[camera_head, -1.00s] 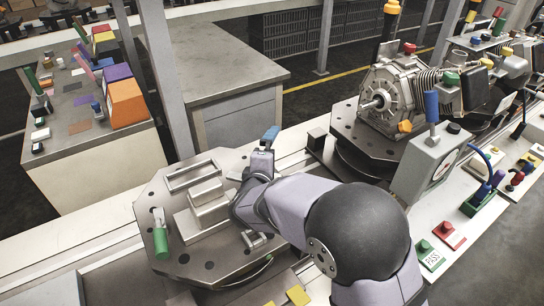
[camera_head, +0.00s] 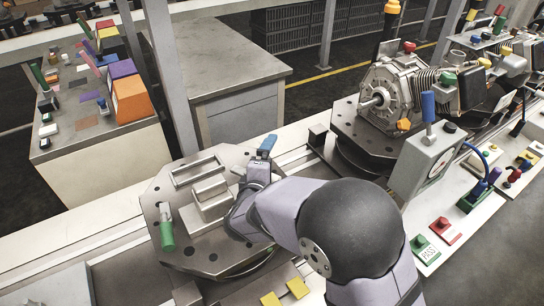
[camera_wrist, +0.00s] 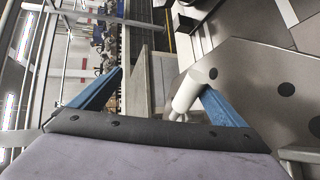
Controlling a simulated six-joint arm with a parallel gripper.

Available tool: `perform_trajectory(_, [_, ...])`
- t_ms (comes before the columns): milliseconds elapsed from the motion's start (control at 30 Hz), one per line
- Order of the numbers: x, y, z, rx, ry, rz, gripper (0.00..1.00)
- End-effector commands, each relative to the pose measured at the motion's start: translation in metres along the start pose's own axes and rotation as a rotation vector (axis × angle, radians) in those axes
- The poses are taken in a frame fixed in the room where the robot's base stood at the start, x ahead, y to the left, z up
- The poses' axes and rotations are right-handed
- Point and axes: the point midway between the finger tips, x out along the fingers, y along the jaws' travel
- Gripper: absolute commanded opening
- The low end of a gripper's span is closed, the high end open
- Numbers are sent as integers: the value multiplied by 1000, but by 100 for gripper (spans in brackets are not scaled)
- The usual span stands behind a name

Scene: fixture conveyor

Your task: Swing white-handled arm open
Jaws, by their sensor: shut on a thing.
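The white handle (camera_wrist: 187,92) shows in the wrist view as a short pale cylinder against the inner side of the right blue finger. In the head view my gripper (camera_head: 266,146) is at the right back edge of the octagonal fixture plate (camera_head: 230,252), with a blue finger upright. My wrist hides the white handle and most of its arm there. A green-handled arm (camera_head: 166,230) stands at the plate's left side.
A metal block with a rectangular frame (camera_head: 205,190) sits mid-plate, left of my wrist. A second fixture with an engine (camera_head: 390,95) and a gauge box with a blue lever (camera_head: 425,160) stand to the right. A grey cabinet (camera_head: 215,60) is behind the conveyor.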

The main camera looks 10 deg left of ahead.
Motion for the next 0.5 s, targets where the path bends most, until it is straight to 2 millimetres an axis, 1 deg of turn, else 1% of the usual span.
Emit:
perform_trajectory(33, [-6,18,-2,8,1,33,77])
perform_trajectory(233, [-18,17,-3,8,2,34,77])
perform_trajectory(500, [-34,15,-5,9,2,32,73])
